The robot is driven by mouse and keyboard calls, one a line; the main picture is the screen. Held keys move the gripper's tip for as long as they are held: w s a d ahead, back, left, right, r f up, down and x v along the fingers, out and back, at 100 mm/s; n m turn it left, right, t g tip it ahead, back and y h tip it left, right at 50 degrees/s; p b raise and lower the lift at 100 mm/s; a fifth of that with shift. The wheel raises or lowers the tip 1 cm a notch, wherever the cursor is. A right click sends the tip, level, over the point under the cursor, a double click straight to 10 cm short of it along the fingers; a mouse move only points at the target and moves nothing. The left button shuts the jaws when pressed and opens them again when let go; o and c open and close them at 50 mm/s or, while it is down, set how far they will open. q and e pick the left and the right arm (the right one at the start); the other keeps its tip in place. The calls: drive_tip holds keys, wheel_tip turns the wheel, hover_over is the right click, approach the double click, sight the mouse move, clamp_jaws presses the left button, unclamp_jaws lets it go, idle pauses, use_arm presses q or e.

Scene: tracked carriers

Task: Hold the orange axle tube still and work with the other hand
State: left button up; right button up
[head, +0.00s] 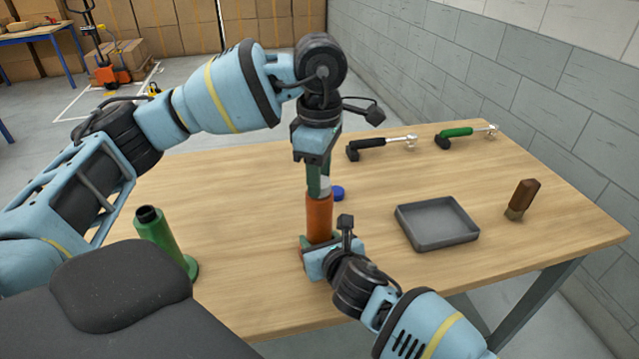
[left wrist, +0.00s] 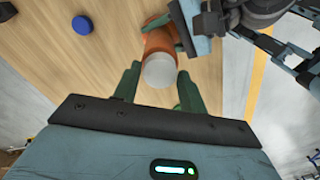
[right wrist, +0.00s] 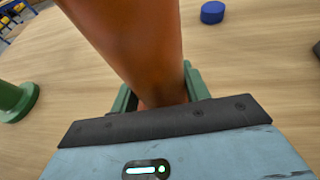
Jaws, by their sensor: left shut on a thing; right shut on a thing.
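The orange axle tube (head: 319,217) stands upright near the table's front edge. My right gripper (head: 319,242) is shut on its lower part; the right wrist view shows the orange tube (right wrist: 130,45) rising between the green fingers. My left gripper (head: 320,180) points down from above, shut on a pale round cap (left wrist: 159,70) at the tube's top. In the head view the cap (head: 325,184) is partly hidden by a finger. I cannot tell whether the cap is seated on the tube. A blue cap (head: 337,193) lies on the table behind the tube.
A green flanged tube (head: 163,241) stands at the left. An empty grey tray (head: 438,240) lies to the right, with a brown-handled brush (head: 522,199) beyond it. A black-handled tool (head: 375,147) and a green-handled tool (head: 462,133) lie at the back. A grey wall borders the right.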

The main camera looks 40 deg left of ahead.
use_arm(q)
drive_tip(key=m, duration=0.3)
drive_tip(key=shift+m, duration=0.3)
drive_tip(key=m, duration=0.2)
drive_tip(key=shift+m, duration=0.4)
drive_tip(key=m, duration=0.6)
drive_tip(key=shift+m, duration=0.3)
drive_tip(key=m, duration=1)
